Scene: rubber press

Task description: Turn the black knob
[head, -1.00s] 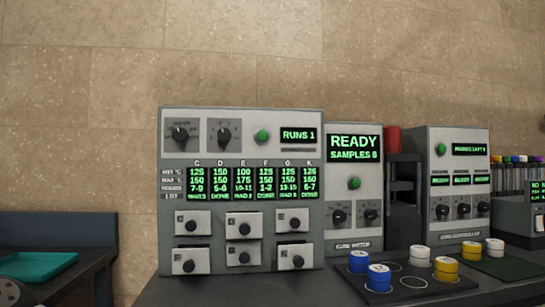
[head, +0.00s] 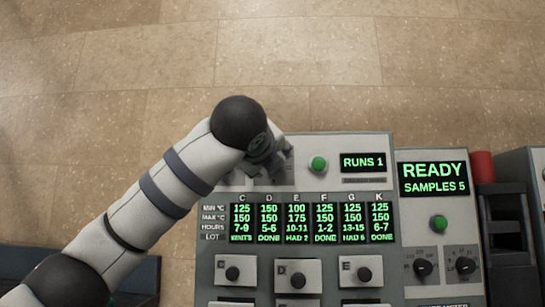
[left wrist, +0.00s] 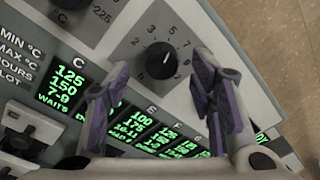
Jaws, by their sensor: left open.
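Black knob (left wrist: 161,60) with a white pointer mark and a numbered dial around it shows in the left wrist view. It sits on the grey panel between my open left fingers, a little beyond their tips. I see no contact. My left gripper (left wrist: 162,82) is open and empty; in the head view my left gripper (head: 268,162) reaches over the panel's upper left and hides its knobs there. A second black knob (left wrist: 72,4) is cut off at the top edge of the left wrist view. My right gripper is not in view.
The panel carries a green button (head: 318,164), a "RUNS 1" display (head: 363,162) and a green readout table (head: 312,222). Small drawers with black knobs (head: 298,280) sit below. A second unit (head: 438,255) with two dials and a red-topped black device (head: 483,166) stand to the right.

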